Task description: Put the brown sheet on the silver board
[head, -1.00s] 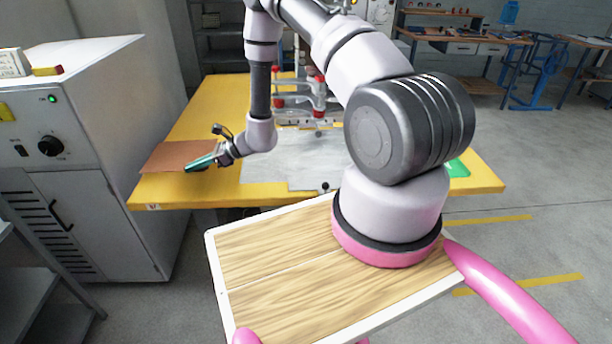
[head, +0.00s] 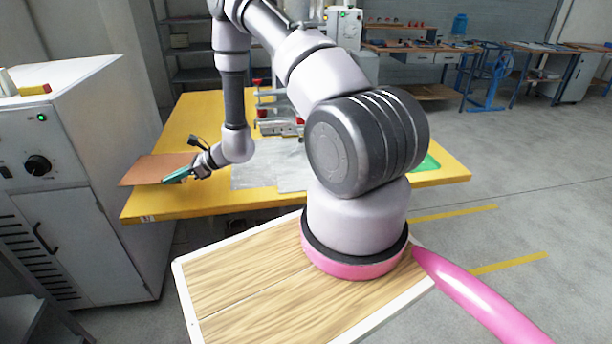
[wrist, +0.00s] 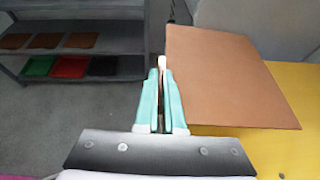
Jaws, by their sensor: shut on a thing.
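The brown sheet (head: 150,168) is a thin, flat rectangle at the left end of the yellow table, and part of it reaches past the table's left edge. My gripper (head: 174,177) is shut on its near edge; its teal fingers (wrist: 161,95) also show in the wrist view, with the sheet (wrist: 225,80) stretching out to their right. The sheet looks level and close above the table; the exact gap cannot be told. The silver board (head: 258,172) lies flat on the table to the right of my gripper, partly hidden by my arm.
A grey cabinet (head: 75,200) stands left of the table (head: 200,208). A red-and-grey clamp fixture (head: 275,120) stands behind the board. A green item (head: 428,163) lies at the table's right.

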